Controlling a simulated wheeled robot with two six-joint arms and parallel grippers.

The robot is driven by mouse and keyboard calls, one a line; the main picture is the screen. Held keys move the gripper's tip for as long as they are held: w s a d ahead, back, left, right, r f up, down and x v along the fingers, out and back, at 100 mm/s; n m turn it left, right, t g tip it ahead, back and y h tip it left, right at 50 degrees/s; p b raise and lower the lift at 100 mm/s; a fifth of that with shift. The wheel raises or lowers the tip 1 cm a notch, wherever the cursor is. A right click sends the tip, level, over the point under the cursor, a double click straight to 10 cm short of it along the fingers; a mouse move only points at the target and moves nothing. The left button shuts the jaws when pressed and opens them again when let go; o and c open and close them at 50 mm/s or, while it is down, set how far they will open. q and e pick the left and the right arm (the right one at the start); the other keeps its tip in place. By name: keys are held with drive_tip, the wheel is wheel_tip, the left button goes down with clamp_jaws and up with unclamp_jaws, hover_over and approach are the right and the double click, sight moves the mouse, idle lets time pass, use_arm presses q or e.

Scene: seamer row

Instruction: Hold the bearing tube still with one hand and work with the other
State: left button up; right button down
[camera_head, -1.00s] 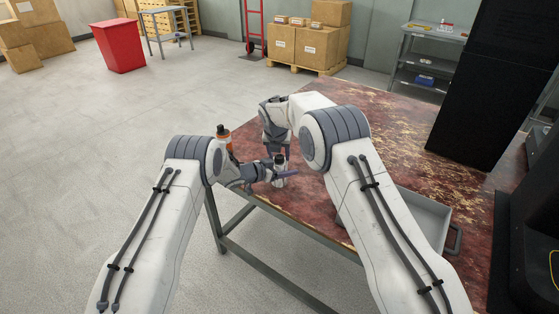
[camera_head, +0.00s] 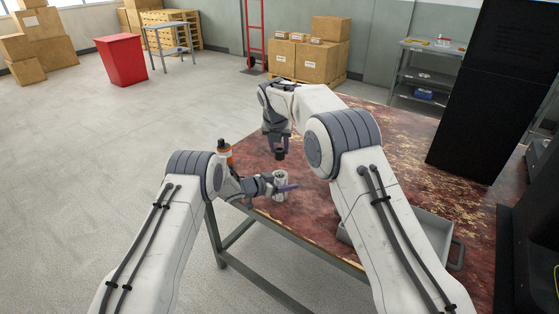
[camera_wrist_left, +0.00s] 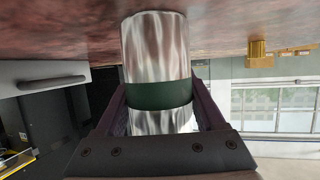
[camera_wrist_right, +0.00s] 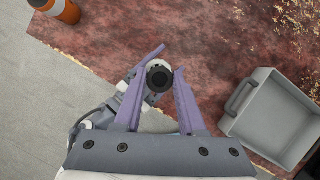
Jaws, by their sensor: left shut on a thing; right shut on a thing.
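The bearing tube (camera_head: 280,182) is a shiny silver cylinder standing upright near the table's front left edge. In the left wrist view the tube (camera_wrist_left: 156,45) has a dark green band. My left gripper (camera_head: 277,188) is shut around the tube from the side. My right gripper (camera_head: 279,147) points down above the tube, shut on a small black cap (camera_head: 279,155). The cap is apart from the tube, with a gap between them. In the right wrist view the round cap (camera_wrist_right: 160,77) sits between the fingers and hides part of what is below it.
An orange bottle with a black top (camera_head: 224,152) stands left of the tube, behind my left wrist. A grey tray (camera_wrist_right: 238,97) lies on the worn red table (camera_head: 330,215) to the right. A tall black cabinet (camera_head: 490,100) stands at the right.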

idle(0.3)
use_arm(q)
drive_tip(key=o, duration=1.5)
drive_tip(key=shift+a, duration=0.1)
